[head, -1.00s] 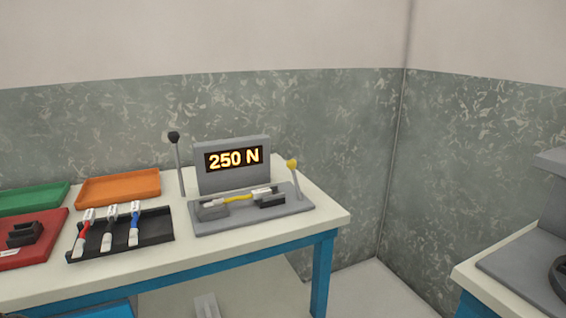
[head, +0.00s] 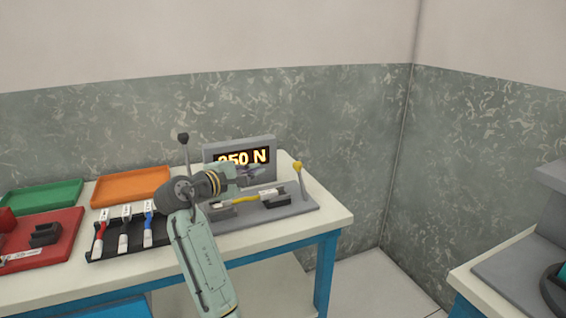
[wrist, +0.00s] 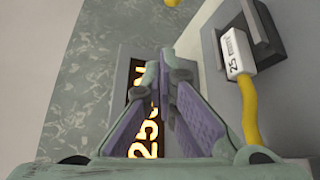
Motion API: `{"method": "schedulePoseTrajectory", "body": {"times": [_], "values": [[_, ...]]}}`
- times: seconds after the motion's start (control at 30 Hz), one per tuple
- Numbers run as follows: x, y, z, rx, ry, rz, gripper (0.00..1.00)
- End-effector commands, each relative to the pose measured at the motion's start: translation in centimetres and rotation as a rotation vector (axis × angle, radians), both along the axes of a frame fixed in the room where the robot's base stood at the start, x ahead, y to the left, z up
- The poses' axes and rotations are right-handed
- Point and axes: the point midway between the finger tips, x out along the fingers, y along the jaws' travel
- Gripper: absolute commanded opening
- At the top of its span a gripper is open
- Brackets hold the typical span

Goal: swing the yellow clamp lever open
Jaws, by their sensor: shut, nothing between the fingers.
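The yellow clamp lever (head: 298,167) stands upright at the right end of the grey test device, its ball knob on a slim stem. A bit of its yellow knob (wrist: 172,3) shows at the top edge of the wrist view. My gripper (head: 260,170) is shut and empty, in front of the display and to the left of the lever, apart from it. In the wrist view, the fingertips (wrist: 165,66) are together over the display. The grey test device (head: 305,205) carries a yellow cable (head: 245,200) with a white labelled end (wrist: 236,50).
The display (head: 262,156) is partly covered by my gripper. A dark-knobbed lever (head: 183,138) stands at the device's left. A black tray (head: 95,254) with several connectors, a red tray (head: 65,225), an orange tray (head: 130,187) and a green tray (head: 45,197) lie left.

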Motion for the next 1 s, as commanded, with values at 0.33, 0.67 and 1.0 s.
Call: {"method": "schedulePoseTrajectory", "body": {"times": [0.33, 0.67, 1.0], "values": [[-0.1, -2.2, -0.7, -0.042, 0.063, -0.071, 0.00], [1.5, -3.4, -1.0, -0.042, 0.063, -0.071, 0.00], [6.3, -6.8, -2.2, -0.041, 0.061, -0.069, 0.00]]}}
